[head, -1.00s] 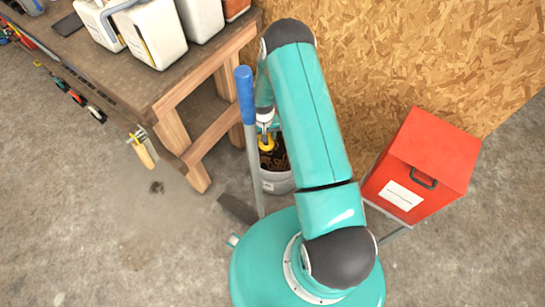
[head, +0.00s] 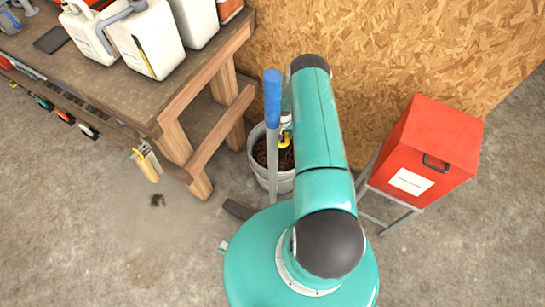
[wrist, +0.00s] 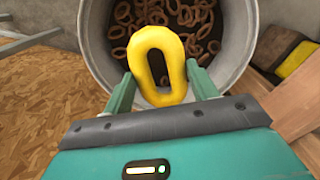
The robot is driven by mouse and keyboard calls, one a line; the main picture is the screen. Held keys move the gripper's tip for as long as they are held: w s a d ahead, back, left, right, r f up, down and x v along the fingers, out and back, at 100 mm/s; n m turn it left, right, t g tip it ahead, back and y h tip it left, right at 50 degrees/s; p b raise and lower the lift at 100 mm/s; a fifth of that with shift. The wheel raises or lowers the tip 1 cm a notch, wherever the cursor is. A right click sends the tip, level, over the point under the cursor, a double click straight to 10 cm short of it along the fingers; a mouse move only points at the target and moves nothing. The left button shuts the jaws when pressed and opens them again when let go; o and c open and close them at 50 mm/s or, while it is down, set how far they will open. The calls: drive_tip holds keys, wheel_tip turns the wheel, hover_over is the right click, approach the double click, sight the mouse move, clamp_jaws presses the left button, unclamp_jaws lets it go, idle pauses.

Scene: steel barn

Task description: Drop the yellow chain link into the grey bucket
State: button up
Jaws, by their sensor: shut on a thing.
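The yellow chain link (wrist: 173,57) is held between the two fingers of my gripper (wrist: 162,95), which is shut on it. In the wrist view the link stands out in front of the grey bucket (wrist: 97,45), over its opening near the rim. Several brown chain links (wrist: 200,14) lie inside on a dark bottom. In the head view the bucket (head: 281,185) stands on the floor between the workbench and my arm. The yellow link (head: 284,139) shows partly there, over the bucket; my arm and the blue-handled tool hide much of the gripper.
A blue-handled tool (head: 272,100) stands upright in front of the bucket. The wooden workbench (head: 165,105) with white jugs (head: 148,40) is at the left. A red box (head: 425,150) on a stand is at the right. A chipboard wall (head: 390,50) is behind.

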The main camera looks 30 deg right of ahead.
wheel_tip(320, 180, down, 7)
drive_tip(key=shift+w+d+r, duration=0.15)
drive_tip(key=shift+r, duration=0.05)
idle(0.5)
drive_tip(key=o, duration=1.1)
drive_tip(key=shift+o, duration=0.2)
